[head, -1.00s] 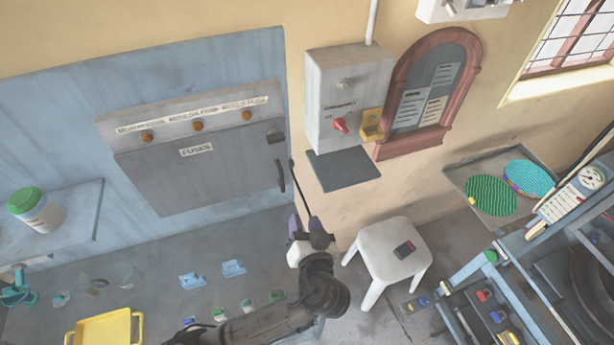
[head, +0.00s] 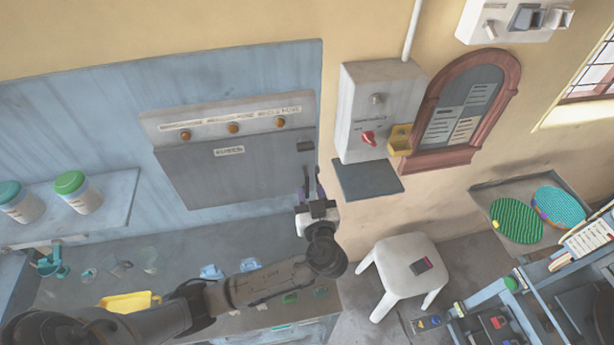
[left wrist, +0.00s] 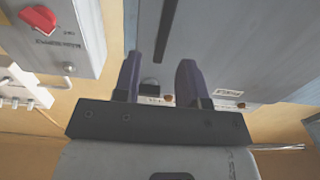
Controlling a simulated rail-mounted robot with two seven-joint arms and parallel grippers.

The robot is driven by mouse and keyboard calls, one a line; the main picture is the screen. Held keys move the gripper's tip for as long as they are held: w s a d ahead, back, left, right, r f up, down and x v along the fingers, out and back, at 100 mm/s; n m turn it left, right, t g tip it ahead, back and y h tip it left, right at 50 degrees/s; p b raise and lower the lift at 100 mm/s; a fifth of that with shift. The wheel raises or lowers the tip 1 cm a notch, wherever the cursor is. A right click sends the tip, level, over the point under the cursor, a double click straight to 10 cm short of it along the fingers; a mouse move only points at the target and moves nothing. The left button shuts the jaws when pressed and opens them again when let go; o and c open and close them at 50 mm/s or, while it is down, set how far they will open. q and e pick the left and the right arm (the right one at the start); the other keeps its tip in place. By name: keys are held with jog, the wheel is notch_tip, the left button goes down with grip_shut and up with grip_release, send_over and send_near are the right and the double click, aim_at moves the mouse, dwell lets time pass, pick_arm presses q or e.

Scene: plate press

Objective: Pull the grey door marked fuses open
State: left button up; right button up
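The grey door (head: 235,178) with the small label "fuses" (head: 229,151) is in the upper left middle of the head view and looks closed. Its upright handle is covered by my left gripper (head: 311,184), which is at the door's right edge. In the left wrist view the dark bar handle (left wrist: 163,28) lies in line with the gap between the two purple fingers (left wrist: 159,75). The fingers are apart, one on each side of the bar's line. I cannot tell whether they touch it. My right gripper is not in view.
A grey supply box (head: 377,100) with a red knob and a dark shelf (head: 366,180) are close to the right of the handle. A worktop (head: 190,255) with small items lies below the door. A white stool (head: 402,270) stands at the lower right.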

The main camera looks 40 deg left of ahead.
aim_at(308, 183)
pick_arm(q)
jog(key=shift+p+x, duration=0.45)
jog(key=shift+x, duration=1.85)
jog(key=shift+c, duration=0.4)
grip_shut()
